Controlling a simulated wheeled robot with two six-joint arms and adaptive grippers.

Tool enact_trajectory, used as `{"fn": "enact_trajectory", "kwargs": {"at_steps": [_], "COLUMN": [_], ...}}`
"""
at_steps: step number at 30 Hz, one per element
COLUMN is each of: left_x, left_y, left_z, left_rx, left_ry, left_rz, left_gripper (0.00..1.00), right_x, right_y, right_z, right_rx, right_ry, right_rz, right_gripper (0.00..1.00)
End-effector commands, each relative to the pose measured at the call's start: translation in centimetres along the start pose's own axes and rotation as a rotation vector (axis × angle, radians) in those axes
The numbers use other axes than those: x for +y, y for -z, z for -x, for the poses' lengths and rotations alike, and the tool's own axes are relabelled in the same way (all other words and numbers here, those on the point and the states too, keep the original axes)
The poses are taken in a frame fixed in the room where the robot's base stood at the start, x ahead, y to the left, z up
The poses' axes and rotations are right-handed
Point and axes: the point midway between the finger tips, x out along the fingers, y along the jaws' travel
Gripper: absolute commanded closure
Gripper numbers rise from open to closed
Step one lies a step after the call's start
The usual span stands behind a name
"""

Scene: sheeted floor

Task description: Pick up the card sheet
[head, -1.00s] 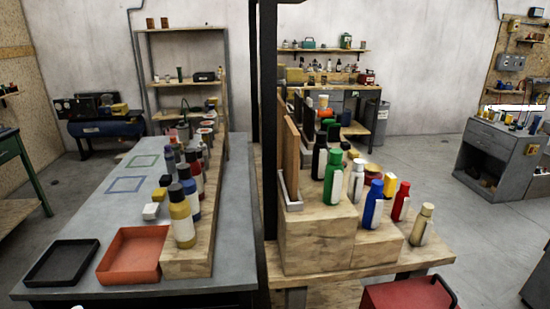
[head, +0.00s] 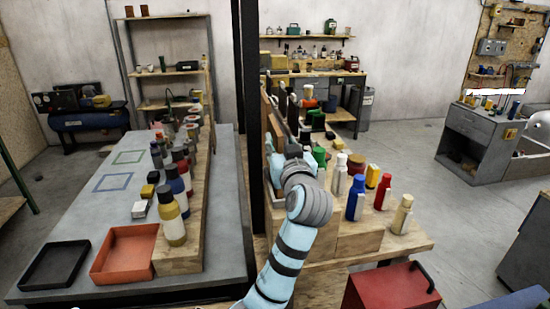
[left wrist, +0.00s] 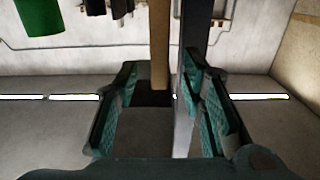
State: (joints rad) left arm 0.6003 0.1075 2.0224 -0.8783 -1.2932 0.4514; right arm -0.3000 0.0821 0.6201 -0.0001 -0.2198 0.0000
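A brown upright sheet, which looks like the card sheet (head: 276,125), stands in a rack on the wooden block, partly hidden by my left arm. In the left wrist view the brown sheet's narrow edge (left wrist: 160,45) comes down from the top, ending between the fingers. A dark grey upright sheet (left wrist: 194,40) runs beside it, close to the right finger. My left gripper (left wrist: 165,108) is open around the brown sheet, with visible gaps on both sides. In the head view its fingertips are hidden behind my wrist. My right gripper is not in view.
Several bottles, including a blue one (head: 356,198) and a green one (head: 319,157), stand right of my arm. A black post (head: 250,110) rises to the left. A red box (head: 390,290) is at the front. An orange tray (head: 124,255) lies on the left table.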

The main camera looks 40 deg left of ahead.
Motion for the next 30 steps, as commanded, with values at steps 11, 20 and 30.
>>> {"fn": "enact_trajectory", "kwargs": {"at_steps": [11, 20, 30], "left_x": [-0.1, 0.1, 0.1], "left_y": [0.8, 0.4, 0.4], "left_z": [-6.0, -7.8, -7.7], "left_rx": [-0.001, -0.001, -0.001], "left_ry": [0.002, -0.002, -0.002], "left_rz": [-0.004, -0.001, -0.001], "left_gripper": [0.63, 0.63, 1.00], "right_x": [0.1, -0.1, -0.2], "right_y": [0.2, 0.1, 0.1], "right_z": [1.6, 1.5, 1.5], "right_rx": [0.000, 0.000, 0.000], "right_ry": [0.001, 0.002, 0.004], "right_rz": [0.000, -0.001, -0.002], "right_gripper": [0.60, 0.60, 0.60]}}
